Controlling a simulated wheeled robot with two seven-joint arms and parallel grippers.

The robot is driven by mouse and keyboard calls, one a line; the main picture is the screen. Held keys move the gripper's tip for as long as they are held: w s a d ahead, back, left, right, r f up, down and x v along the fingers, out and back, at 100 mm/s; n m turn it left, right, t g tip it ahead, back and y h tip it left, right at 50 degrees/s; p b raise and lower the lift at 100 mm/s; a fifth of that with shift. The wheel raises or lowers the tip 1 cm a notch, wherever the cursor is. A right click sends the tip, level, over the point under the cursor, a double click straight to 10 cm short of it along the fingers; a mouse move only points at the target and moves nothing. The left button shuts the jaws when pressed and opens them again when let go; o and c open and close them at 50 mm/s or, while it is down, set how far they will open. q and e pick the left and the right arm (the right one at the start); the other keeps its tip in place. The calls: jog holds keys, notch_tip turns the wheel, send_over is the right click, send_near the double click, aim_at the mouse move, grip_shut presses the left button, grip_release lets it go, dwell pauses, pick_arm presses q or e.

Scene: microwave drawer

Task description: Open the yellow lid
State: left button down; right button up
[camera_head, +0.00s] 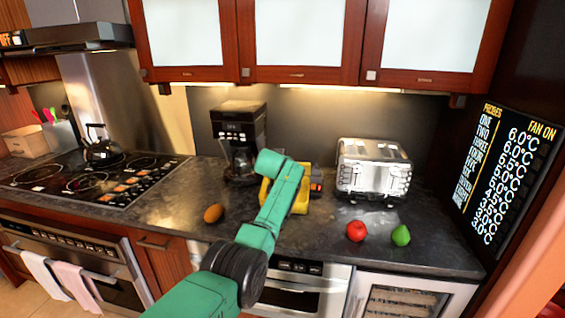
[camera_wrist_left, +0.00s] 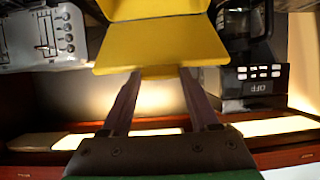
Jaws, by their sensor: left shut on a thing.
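A yellow container (camera_head: 302,199) stands on the dark counter between the coffee maker and the toaster. My green left arm covers much of it in the head view. In the left wrist view the yellow lid (camera_wrist_left: 160,48) is a broad yellow panel with a bent edge, filling the top middle. My left gripper (camera_wrist_left: 163,75) has its two fingers at the lid's edge and is shut on it. The fingertips are hidden behind my arm in the head view, and how far the lid is raised cannot be told. My right gripper is not in view.
A coffee maker (camera_head: 238,140) stands left of the container and a silver toaster (camera_head: 373,168) right of it. A brown fruit (camera_head: 213,213), a red fruit (camera_head: 356,230) and a green fruit (camera_head: 401,235) lie nearer the front. The stove (camera_head: 95,178) is at left; cabinets (camera_head: 300,40) hang above.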

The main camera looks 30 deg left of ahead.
pick_arm(q)
jog(key=shift+s+d+r, duration=0.1)
jog(key=shift+d+r, duration=0.05)
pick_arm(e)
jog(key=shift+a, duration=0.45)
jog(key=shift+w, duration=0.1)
pick_arm(q)
jog(key=shift+c, duration=0.6)
grip_release()
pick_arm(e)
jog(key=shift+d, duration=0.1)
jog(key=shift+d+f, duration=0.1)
pick_arm(q)
jog(key=b+v, duration=0.5)
jog(key=v, duration=0.9)
jog(key=shift+s+r, duration=0.15)
jog(key=shift+s, duration=0.05)
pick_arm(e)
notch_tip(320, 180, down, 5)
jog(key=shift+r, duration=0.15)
